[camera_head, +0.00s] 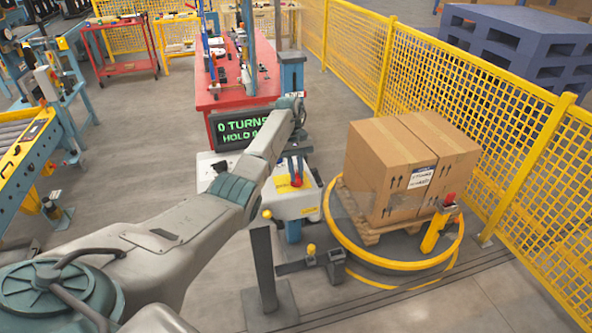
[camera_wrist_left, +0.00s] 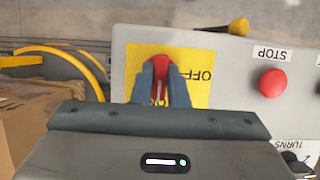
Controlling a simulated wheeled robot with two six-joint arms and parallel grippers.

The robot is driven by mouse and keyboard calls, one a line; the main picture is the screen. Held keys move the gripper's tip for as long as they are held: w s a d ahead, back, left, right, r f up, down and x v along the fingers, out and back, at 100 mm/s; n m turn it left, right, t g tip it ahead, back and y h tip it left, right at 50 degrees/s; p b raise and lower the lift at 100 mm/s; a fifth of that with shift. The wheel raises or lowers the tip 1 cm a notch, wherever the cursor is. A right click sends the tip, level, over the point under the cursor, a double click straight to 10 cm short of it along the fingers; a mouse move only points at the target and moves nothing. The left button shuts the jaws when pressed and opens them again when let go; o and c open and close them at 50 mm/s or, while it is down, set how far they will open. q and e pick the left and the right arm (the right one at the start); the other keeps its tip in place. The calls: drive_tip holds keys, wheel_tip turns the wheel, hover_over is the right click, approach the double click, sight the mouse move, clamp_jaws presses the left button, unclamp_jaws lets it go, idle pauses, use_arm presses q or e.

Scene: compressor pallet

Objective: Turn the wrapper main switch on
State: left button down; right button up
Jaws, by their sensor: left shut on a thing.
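The wrapper's control box (camera_head: 290,207) is light grey with a yellow plate on top. The red main switch handle (camera_head: 296,181) stands on that plate; it also shows in the left wrist view (camera_wrist_left: 161,66). My left gripper (camera_wrist_left: 162,90) has its blue fingers closed on either side of the red handle. An "OFF" label (camera_wrist_left: 208,76) is on the yellow plate beside the handle, partly covered by a finger. Any other label on the plate is hidden. In the head view my left gripper (camera_head: 297,165) reaches down over the box. My right gripper is in neither view.
A red STOP button (camera_wrist_left: 272,83) is on the box near the switch. A screen (camera_head: 240,127) shows "0 TURNS" and "HOLD". Cartons (camera_head: 405,165) stand on the turntable with its yellow ring (camera_head: 385,264). A yellow mesh fence (camera_head: 470,95) runs along the right.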

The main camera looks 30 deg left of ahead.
use_arm(q)
drive_tip(key=shift+w+r, duration=0.1)
drive_tip(key=shift+r, duration=0.05)
idle(0.3)
drive_tip(key=c, duration=1.4)
unclamp_jaws()
drive_tip(key=shift+c, duration=0.2)
drive_tip(key=p+v, duration=0.2)
drive_tip(key=v, duration=0.8)
drive_tip(key=shift+w+a+r, duration=0.15)
drive_tip(key=shift+r, duration=0.1)
